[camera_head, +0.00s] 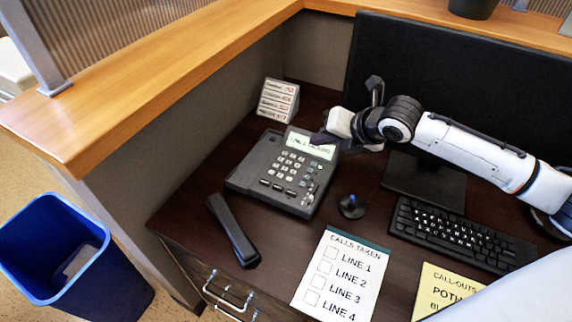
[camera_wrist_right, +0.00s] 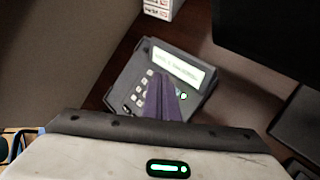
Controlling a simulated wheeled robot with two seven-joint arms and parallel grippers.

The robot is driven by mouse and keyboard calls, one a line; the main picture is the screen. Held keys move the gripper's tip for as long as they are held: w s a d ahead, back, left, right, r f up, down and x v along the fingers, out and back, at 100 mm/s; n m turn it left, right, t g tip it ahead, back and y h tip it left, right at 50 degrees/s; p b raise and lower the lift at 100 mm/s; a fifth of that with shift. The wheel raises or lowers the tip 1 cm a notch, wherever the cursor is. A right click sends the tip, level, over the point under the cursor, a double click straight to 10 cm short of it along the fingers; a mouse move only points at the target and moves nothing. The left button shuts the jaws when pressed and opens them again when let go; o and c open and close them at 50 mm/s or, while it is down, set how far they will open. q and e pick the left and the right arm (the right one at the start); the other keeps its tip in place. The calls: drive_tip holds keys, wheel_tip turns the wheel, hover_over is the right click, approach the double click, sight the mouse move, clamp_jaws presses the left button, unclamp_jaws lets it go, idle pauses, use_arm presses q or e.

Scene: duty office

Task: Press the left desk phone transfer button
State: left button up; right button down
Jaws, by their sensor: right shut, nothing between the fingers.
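One dark grey desk phone (camera_head: 262,165) sits on the brown desk. It has a lit screen (camera_head: 312,146), a keypad of pale keys and a row of keys along its front edge. My right gripper (camera_head: 322,138) is shut and empty, and its tips are above the screen end of the phone in the head view. In the right wrist view the purple fingers (camera_wrist_right: 162,98) are closed together and cover part of the phone's (camera_wrist_right: 122,88) keys. A small green light shows beside them. Key labels are too small to read. My left gripper is not in view.
The handset (camera_head: 233,230) lies off the phone on the desk. A small sign (camera_head: 278,100) stands behind the phone. A small dark knob (camera_head: 352,206), a call list (camera_head: 340,278), a keyboard (camera_head: 455,232) and a monitor (camera_head: 460,85) are to the right. A blue bin (camera_head: 110,265) stands on the floor.

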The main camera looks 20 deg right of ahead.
drive_tip(key=shift+d, duration=0.1)
